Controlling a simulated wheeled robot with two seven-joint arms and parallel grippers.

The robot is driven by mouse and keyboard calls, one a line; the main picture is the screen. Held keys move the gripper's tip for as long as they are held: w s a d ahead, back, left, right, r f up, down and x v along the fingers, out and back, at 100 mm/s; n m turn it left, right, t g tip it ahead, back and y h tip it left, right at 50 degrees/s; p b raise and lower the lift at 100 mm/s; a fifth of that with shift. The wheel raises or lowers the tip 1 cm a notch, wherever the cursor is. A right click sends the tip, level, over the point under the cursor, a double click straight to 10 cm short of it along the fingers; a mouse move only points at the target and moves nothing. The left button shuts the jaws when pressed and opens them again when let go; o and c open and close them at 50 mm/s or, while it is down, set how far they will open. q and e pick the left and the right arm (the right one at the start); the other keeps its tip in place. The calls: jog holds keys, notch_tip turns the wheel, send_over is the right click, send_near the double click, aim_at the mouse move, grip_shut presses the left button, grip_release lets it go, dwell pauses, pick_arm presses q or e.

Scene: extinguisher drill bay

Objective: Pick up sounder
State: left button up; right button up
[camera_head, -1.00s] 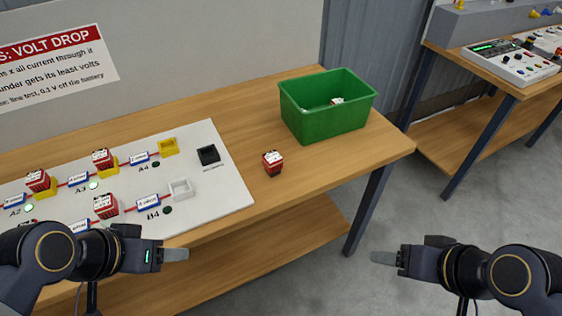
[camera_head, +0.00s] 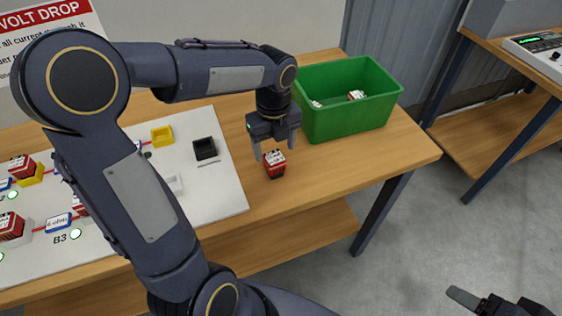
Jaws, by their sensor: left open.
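A small red sounder (camera_head: 274,165) with a white marked top and a dark base stands upright on the wooden bench, right of the white board. My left gripper (camera_head: 274,147) points down right at it, with its fingers apart near the sounder's top. I cannot tell whether the fingers touch it. More red blocks like it (camera_head: 21,167) sit on the board at the left. My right gripper (camera_head: 466,298) is low at the right, partly cut off, away from the bench; its jaw state is unclear.
A green bin (camera_head: 345,124) with a few small red and white pieces inside stands just behind and right of the sounder. The white board (camera_head: 222,190) has a black socket (camera_head: 205,149) and a yellow socket (camera_head: 162,136). The bench right of the sounder is clear.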

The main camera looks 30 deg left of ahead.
aim_at(274, 157)
pick_arm(q)
jog(key=f, duration=0.5)
jog(key=shift+s+d+f, duration=0.1)
jog(key=shift+s+f, duration=0.15)
jog(key=shift+r, duration=0.1)
jog(key=c, duration=1.1)
